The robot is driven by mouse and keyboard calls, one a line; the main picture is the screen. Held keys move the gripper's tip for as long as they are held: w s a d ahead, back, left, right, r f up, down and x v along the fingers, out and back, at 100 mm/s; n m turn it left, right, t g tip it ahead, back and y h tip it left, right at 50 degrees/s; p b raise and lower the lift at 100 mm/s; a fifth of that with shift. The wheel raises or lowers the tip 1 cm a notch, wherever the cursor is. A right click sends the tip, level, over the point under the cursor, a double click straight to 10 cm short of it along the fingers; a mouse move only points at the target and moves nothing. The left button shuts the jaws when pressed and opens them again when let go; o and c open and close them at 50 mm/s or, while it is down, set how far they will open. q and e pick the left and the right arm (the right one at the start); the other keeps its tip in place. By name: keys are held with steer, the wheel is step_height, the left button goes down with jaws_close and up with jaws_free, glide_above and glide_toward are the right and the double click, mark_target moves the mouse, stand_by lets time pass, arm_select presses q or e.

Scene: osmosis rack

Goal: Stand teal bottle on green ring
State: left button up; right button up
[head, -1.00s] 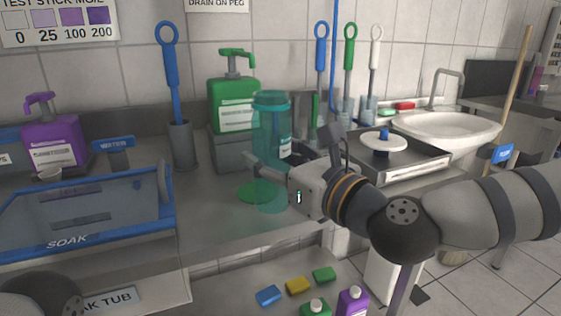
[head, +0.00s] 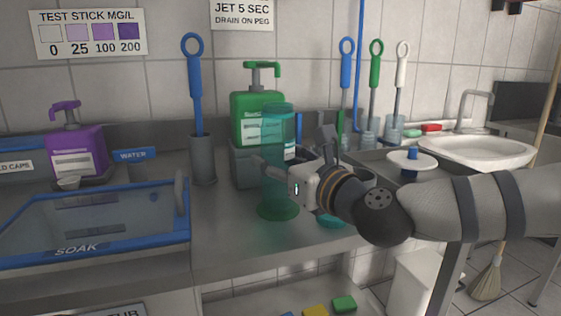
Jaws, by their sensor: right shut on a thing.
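The teal bottle (head: 277,150) is a tall see-through cylinder, upright, left of centre on the steel counter. Its lower end is over the green ring (head: 278,213), which shows as a flat dark green disc around and through the bottle's base. I cannot tell whether the base touches it. The far finger is partly hidden. My left gripper is out of view.
A small teal piece (head: 332,221) lies right of the ring, partly under my arm. A green pump bottle (head: 246,106) stands close behind. The counter front is clear.

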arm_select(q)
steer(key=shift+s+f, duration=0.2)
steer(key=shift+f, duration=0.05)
arm_select(e)
steer(key=shift+f, duration=0.4)
stand_by(0.5)
steer(key=o, duration=1.9)
steer(key=shift+v, duration=1.1)
steer(key=shift+p+v, duration=0.65)
steer(key=shift+v, duration=3.3)
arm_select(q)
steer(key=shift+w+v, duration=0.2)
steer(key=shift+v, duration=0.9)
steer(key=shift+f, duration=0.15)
arm_select(e)
steer(key=shift+f, duration=0.1)
